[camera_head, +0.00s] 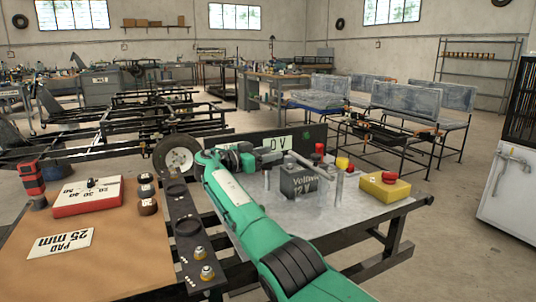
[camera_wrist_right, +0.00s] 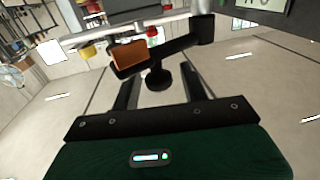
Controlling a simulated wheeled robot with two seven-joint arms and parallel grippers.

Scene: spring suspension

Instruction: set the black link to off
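In the right wrist view a black link (camera_wrist_right: 180,46) runs from a black round post (camera_wrist_right: 202,28) to a block with an orange-brown face (camera_wrist_right: 130,56). A black knob (camera_wrist_right: 157,78) hangs off the link. My right gripper (camera_wrist_right: 160,88) is open, with its fingers on either side of the knob and gaps visible. In the head view my right gripper (camera_head: 241,158) is at the back left of the metal bench, before the dark panel with a "0 V" display (camera_head: 276,144). The link is not clear there. My left gripper is not in view.
A grey 12 V battery (camera_head: 304,184), a yellow box with a red button (camera_head: 383,187) and posts with red and yellow caps stand on the metal bench (camera_head: 352,208). Left are a black plate (camera_head: 184,226), a red box (camera_head: 88,197) and a "PAD 25 mm" card (camera_head: 60,243).

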